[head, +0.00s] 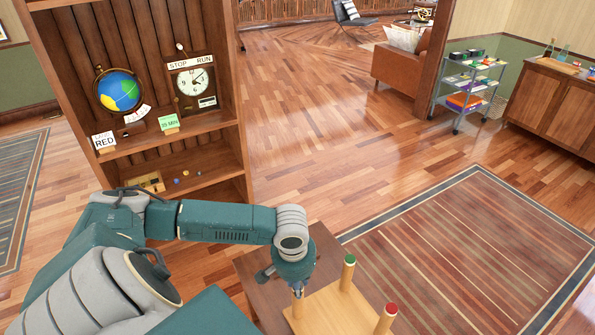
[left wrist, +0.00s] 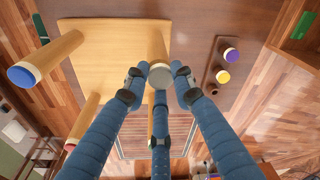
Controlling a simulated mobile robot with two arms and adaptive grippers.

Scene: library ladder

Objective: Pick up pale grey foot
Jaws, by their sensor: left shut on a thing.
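The pale grey foot (left wrist: 158,76) is the round end of a light wooden post in the middle of the left wrist view. The fingers of my left gripper (left wrist: 161,88) are closed around this end. The post reaches back to a light wooden board (left wrist: 105,45), which also shows in the head view (head: 322,312). In the head view my left gripper (head: 298,292) points down at the board's left side, and the foot is hidden there. My right gripper is in neither view.
Other posts have a green end (head: 350,260), a red end (head: 391,309) and a blue end (left wrist: 22,76). A small brown holder with purple and yellow knobs (left wrist: 222,76) lies beside the board. A wooden shelf unit (head: 215,125) stands behind my arm.

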